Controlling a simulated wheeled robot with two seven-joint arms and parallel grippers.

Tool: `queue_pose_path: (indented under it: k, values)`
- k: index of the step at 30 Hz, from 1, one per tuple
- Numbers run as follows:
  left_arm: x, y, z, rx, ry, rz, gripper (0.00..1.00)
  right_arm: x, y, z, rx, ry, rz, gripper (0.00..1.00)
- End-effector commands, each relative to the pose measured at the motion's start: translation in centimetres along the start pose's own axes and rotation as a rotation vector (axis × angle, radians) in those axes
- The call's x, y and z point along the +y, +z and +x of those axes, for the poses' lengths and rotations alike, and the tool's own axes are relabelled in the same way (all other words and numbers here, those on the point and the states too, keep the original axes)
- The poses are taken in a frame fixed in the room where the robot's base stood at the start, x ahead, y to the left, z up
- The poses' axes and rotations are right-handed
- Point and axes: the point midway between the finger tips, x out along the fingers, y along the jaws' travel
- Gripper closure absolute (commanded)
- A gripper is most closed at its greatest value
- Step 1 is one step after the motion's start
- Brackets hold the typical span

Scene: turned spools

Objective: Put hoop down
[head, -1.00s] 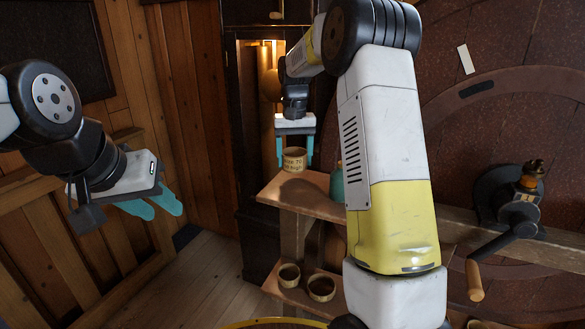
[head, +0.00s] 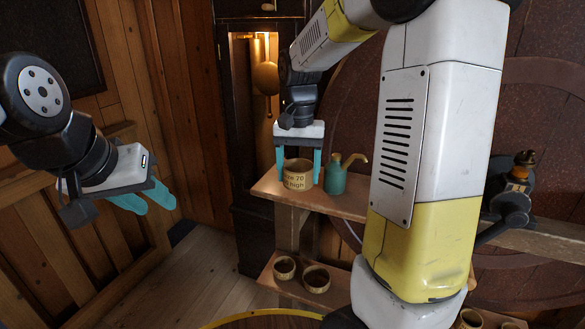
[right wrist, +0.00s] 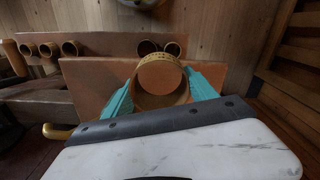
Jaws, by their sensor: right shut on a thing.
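My left gripper (head: 158,207) is open and empty at the left, away from the shelf.
A green oil can (head: 336,180) with a spout stands just right of the hoop. Two smaller rings (head: 285,269) (head: 316,280) are on the lower shelf (head: 340,290). A tall dark case (head: 222,110) with a lit opening stands behind. My right arm hides much of the right side.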

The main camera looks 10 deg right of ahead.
Motion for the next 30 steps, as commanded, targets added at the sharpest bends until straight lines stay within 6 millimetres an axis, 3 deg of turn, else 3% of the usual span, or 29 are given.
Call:
queue_pose_path:
  k: [3,9,17,23,30]
  values:
    - [0.0,0.0,0.0,0.000,0.000,0.000,0.64,-0.1,-3.3,0.4,-0.001,0.001,0.004,0.78]
    - [0.0,0.0,0.0,0.000,0.000,0.000,0.64,-0.3,-7.0,0.7,-0.001,0.000,0.002,0.78]
    - [0.0,0.0,0.0,0.000,0.000,0.000,0.64,-0.5,-8.9,0.9,0.000,0.000,0.000,0.78]
    - [0.0,0.0,0.0,0.000,0.000,0.000,0.64,-0.4,-8.6,4.1,-0.003,0.001,-0.001,0.78]
    - [0.0,0.0,0.0,0.000,0.000,0.000,0.64,-0.5,-8.6,4.3,0.001,-0.001,-0.001,0.78]
